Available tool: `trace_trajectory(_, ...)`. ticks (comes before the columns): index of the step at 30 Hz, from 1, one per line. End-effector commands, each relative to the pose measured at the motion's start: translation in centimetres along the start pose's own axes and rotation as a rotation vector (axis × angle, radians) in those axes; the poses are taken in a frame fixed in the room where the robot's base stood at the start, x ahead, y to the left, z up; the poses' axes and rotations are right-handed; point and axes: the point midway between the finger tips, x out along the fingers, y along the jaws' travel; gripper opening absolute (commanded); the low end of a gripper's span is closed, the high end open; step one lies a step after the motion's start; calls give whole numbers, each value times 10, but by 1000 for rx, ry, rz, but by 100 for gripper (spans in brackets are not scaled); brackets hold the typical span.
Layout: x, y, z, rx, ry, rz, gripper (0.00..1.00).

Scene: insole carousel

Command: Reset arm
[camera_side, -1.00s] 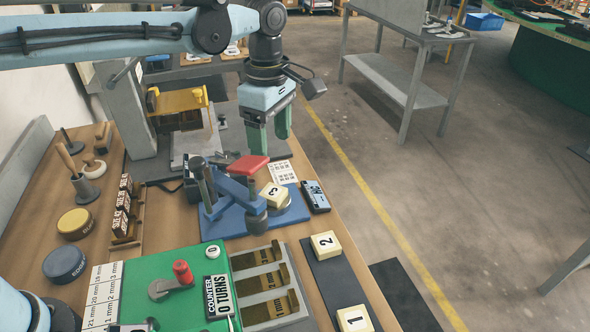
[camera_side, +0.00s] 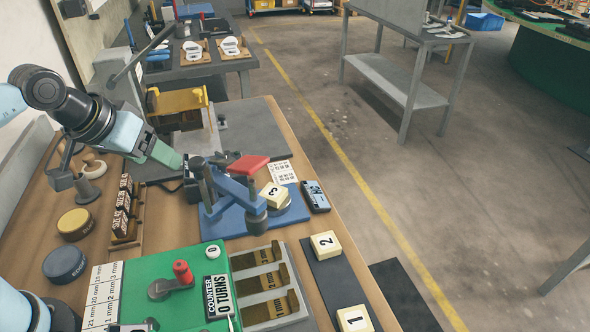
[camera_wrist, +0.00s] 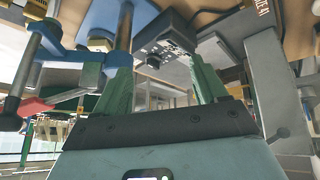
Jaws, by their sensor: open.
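My gripper (camera_side: 167,157) is at the left of the side view, above the bench, with its green fingers pointing right and a little down. In the wrist view its two green fingers (camera_wrist: 163,82) stand apart with nothing held between them. A dark boxy device lies beyond the fingertips in that view. The blue clamp fixture (camera_side: 240,200) with a red handle (camera_side: 248,165) stands just to the right of the fingertips in the side view. I cannot tell whether the fingers touch anything.
A cream block marked 3 (camera_side: 274,195) is at the blue fixture. Blocks marked 2 (camera_side: 325,244) and 1 (camera_side: 353,319) sit on a dark strip. A green counter panel (camera_side: 190,285) is in front. A yellow-topped press (camera_side: 178,101) stands behind. Stamps and a label rack (camera_side: 125,210) are left.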

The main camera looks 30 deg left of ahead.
Motion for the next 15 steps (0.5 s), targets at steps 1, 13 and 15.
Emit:
trace_trajectory(1,1,-6,7,46,21,-4,72)
trace_trajectory(13,4,-14,18,173,65,-14,72)
trace_trajectory(15,4,-14,18,173,65,-13,72)
